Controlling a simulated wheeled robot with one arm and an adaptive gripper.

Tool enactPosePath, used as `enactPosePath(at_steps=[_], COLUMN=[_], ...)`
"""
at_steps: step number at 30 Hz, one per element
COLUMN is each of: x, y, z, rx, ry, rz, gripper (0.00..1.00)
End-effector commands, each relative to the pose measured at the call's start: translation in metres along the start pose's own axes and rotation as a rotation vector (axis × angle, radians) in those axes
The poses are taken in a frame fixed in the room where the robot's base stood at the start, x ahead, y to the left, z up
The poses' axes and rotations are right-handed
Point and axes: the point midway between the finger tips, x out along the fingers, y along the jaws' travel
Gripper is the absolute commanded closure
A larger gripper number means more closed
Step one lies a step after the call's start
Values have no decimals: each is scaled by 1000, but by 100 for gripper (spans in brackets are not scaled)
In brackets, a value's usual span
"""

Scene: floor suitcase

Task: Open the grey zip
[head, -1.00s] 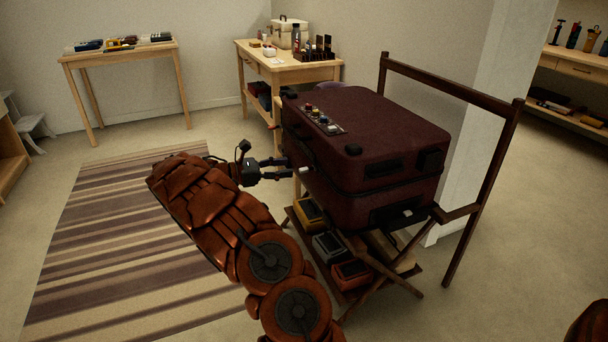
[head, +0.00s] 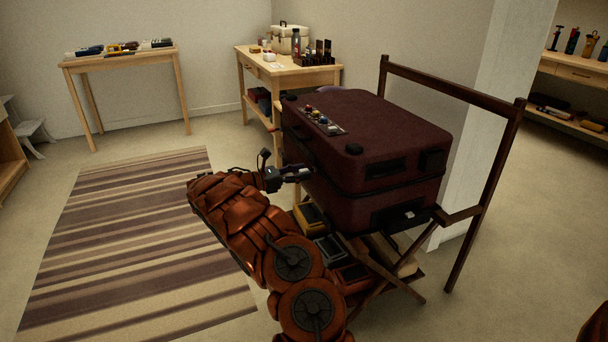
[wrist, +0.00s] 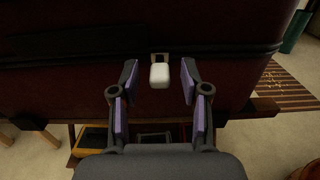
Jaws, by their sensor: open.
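The dark maroon suitcase (head: 385,135) lies closed on a folding wooden stand, with a seam running around its side. In the wrist view a pale grey-white zip pull (wrist: 160,75) hangs from a small metal slider on the seam of the suitcase wall (wrist: 85,80). My gripper (wrist: 159,82) is open, one finger on each side of this pull, with gaps visible on both sides. In the head view my gripper (head: 300,173) is close against the suitcase's left side and hides that pull. Another pale tab (head: 408,214) shows on the suitcase's front right side.
Coloured knobs (head: 323,121) sit on the suitcase lid. Several boxes (head: 330,248) lie on the shelf under the stand, close to my arm. The stand's tall frame (head: 492,175) rises on the right. The striped rug (head: 130,240) on the left is clear.

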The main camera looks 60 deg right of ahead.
Motion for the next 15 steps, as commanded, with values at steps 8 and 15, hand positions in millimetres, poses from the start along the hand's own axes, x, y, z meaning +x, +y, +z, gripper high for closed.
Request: enactPosePath(at_steps=[8,15], x=[13,13], y=[0,0], z=[0,0], rx=[0,0], ry=[1,0], rz=[2,2], gripper=[54,58])
